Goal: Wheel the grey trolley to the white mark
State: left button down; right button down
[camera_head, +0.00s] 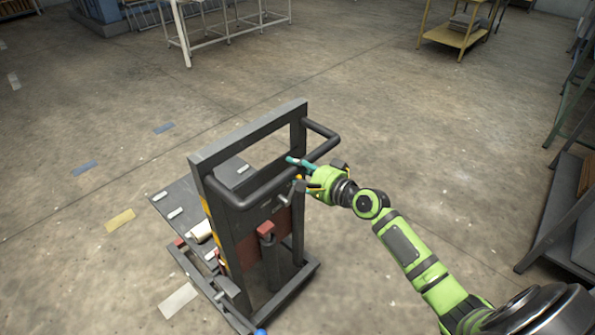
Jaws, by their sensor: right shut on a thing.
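The grey trolley (197,161) stands upright in the middle of the view, with a tall frame, a looped push handle (322,143) and a low platform to its left. My right gripper (305,170) reaches in from the right and is shut on the handle. The fingertips are small and partly hidden by the handle. My left gripper is not in view.
A yellow mark (119,220) and blue marks (84,168) lie on the floor to the left. A pale table (187,45) stands at the back and a yellow cart (449,37) at the back right. Dark shelving (556,215) lines the right edge. Floor beyond the trolley is clear.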

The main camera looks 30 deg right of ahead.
jog(key=shift+s+f, duration=0.1)
jog(key=shift+f, duration=0.1)
jog(key=c, duration=0.7)
grip_release()
jog(key=shift+c, duration=0.2)
jog(key=shift+s+r, duration=0.15)
jog(key=v, duration=1.2)
